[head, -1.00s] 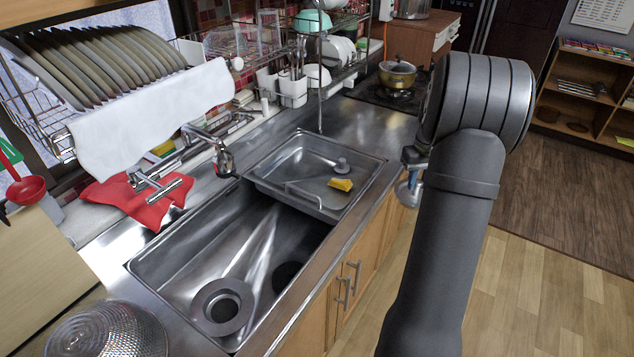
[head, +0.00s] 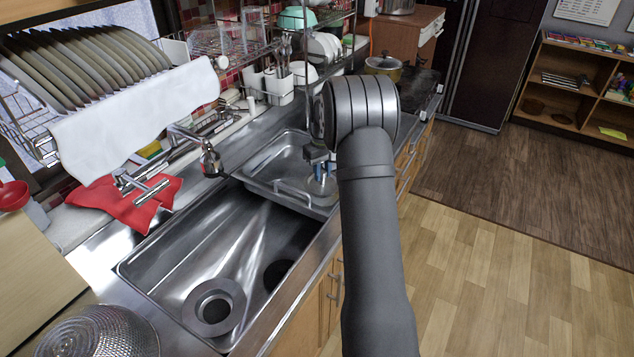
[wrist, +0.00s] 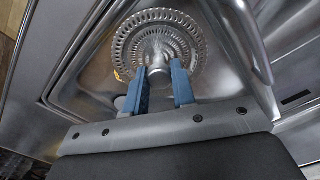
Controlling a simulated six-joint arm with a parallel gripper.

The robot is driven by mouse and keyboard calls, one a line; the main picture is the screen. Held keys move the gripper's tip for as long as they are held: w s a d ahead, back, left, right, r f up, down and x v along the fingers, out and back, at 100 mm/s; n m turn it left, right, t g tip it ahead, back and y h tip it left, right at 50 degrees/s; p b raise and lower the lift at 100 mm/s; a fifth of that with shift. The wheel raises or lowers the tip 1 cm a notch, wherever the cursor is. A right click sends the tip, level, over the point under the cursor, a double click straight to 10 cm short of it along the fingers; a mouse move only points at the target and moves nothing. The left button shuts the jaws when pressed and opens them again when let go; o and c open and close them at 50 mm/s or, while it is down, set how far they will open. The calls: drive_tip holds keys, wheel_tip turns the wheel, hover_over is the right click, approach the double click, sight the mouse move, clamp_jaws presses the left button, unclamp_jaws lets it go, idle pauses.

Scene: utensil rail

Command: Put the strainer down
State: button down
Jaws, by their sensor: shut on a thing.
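The strainer is a round metal disc with slotted holes and a centre knob; it fills the top middle of the wrist view (wrist: 160,22). My gripper's blue fingers (wrist: 159,72) are shut on its knob. In the head view my gripper (head: 319,160) is over the right part of the shallow metal tray (head: 262,160) set across the far end of the sink.
The deep sink basin (head: 170,262) with its drain opening lies nearer, below the tap (head: 210,160). A perforated metal bowl (head: 105,335) stands on the near counter. A red cloth (head: 125,203) lies behind the sink.

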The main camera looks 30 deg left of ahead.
drive_tip(key=shift+a+f, duration=0.5)
drive_tip(key=shift+a, duration=0.3)
drive_tip(key=shift+a+f, duration=0.1)
drive_tip(key=shift+f, duration=1.9)
drive_tip(key=shift+f, duration=0.1)
drive_tip(key=c, duration=1.2)
unclamp_jaws()
wheel_tip(320, 180, up, 12)
